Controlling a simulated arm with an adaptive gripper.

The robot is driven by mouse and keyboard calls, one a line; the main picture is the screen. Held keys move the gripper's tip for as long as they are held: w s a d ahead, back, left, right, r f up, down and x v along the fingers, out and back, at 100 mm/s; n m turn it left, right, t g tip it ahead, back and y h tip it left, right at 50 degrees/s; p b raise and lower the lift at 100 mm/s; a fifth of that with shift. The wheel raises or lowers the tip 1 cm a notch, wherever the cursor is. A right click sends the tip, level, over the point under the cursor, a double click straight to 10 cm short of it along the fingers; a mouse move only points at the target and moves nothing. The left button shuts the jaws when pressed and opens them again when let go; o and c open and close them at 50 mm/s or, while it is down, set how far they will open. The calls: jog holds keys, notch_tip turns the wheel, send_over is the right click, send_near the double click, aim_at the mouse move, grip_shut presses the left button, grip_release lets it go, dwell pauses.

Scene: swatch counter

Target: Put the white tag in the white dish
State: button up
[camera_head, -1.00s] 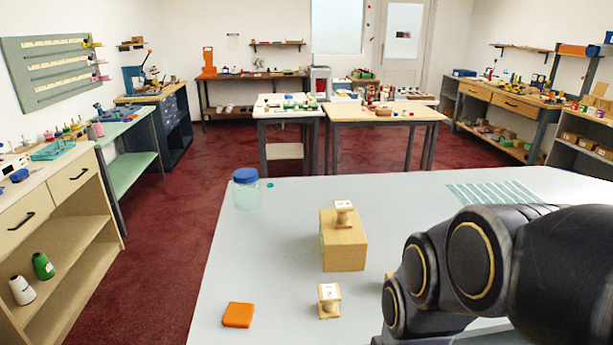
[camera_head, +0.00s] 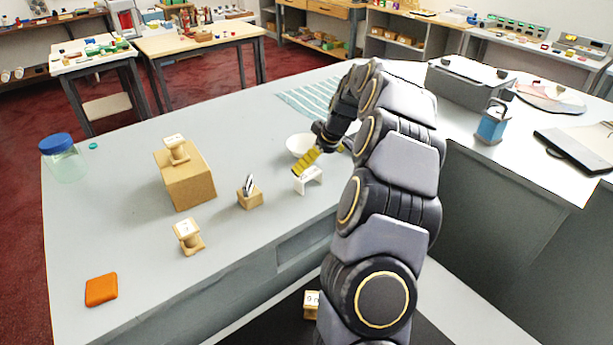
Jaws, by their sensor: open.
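The white dish (camera_head: 298,147) is a shallow round bowl on the grey counter, partly hidden by my gripper. My gripper (camera_head: 318,149) is small and dark in the head view, just right of the dish and in front of it. It is open. A yellow, dark-striped piece (camera_head: 305,163) shows at its tip; I cannot tell whether it is part of the gripper. A small white bracket-like piece (camera_head: 308,180) stands on the counter below the tip. I cannot make out a separate white tag for certain.
A cardboard box (camera_head: 186,183) carries a wooden spool-like stand (camera_head: 176,149). A similar stand (camera_head: 188,237), a wooden block with a metallic piece (camera_head: 249,195), an orange block (camera_head: 101,289) and a blue-lidded jar (camera_head: 63,158) stand left. The front middle counter is clear.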

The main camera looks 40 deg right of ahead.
aim_at(309, 173)
jog(key=x, duration=0.7)
jog(key=shift+s+a, duration=0.1)
jog(key=shift+a, duration=0.3)
jog(key=c, duration=0.8)
jog(key=shift+c, duration=0.5)
jog(key=shift+r, duration=0.55)
notch_tip(309, 173, up, 2)
jog(key=shift+r, duration=0.2)
jog(key=s+a+r, duration=0.2)
jog(key=s+r, duration=0.1)
jog(key=s, duration=0.1)
jog(key=s+a+r, duration=0.3)
jog(key=s, duration=0.1)
jog(key=s+a+r, duration=0.2)
jog(key=s+r, duration=0.1)
jog(key=s, duration=0.1)
jog(key=shift+a+r, duration=0.2)
jog(key=shift+r, duration=0.1)
